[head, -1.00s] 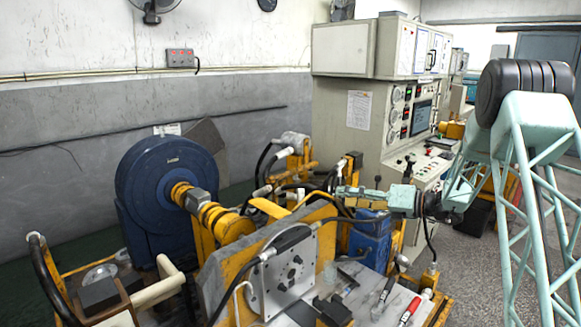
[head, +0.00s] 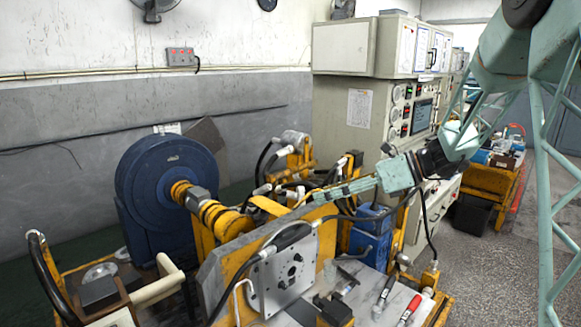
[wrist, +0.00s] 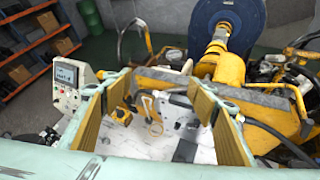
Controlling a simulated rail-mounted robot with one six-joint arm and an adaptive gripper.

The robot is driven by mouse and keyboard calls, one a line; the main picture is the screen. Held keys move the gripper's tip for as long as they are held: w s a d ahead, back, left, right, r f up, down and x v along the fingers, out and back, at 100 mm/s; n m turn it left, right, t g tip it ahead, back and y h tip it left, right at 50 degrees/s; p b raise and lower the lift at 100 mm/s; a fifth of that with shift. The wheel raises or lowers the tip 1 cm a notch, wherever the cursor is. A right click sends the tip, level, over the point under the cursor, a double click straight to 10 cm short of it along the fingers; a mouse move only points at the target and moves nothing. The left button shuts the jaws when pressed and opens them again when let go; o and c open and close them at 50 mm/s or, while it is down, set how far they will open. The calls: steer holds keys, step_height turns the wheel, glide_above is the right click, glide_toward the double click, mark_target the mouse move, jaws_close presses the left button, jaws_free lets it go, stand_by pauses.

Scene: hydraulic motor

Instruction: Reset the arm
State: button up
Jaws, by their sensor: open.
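My gripper (head: 322,195) is teal and reaches to the left over the motor test stand in the head view. It is tilted, with its fingertips lower than its wrist. In the wrist view my gripper (wrist: 160,112) has its two yellow-padded fingers well apart, with nothing between them. The grey metal mounting plate (head: 283,272) of the stand is upright below and in front of it. I cannot tell the exact gap between the fingertips and the stand.
A blue round housing (head: 168,195) with a yellow shaft stands left of my gripper. A cream control cabinet (head: 360,125) stands behind. Red-handled tools (head: 410,308) lie on the bench. A yellow cart (head: 490,180) is at the right. Grey floor is open at the lower right.

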steer(key=s+a+r+n+g+h+b, duration=0.1)
steer(key=s+r+n+h, duration=0.15)
steer(key=s+n, duration=0.75)
steer(key=s+a+r+n+g+h+b, duration=0.1)
steer(key=s+r+n+g+h, duration=0.15)
steer(key=s, duration=1.55)
steer(key=s+d+f+n+t+h, duration=0.1)
steer(key=s+d+n, duration=0.5)
steer(key=s, duration=0.6)
steer(key=s+d+f+n+t+h+b, duration=0.1)
steer(key=s+d+n+h, duration=0.5)
steer(key=s, duration=0.6)
steer(key=shift+s+f+t, duration=0.25)
steer(key=shift+f+t, duration=0.35)
steer(key=shift+t, duration=0.25)
steer(key=shift+f+b, duration=0.1)
steer(key=shift+b, duration=0.25)
stand_by(0.4)
step_height(320, 180, down, 10)
steer(key=b, duration=0.9)
steer(key=shift+b, duration=0.35)
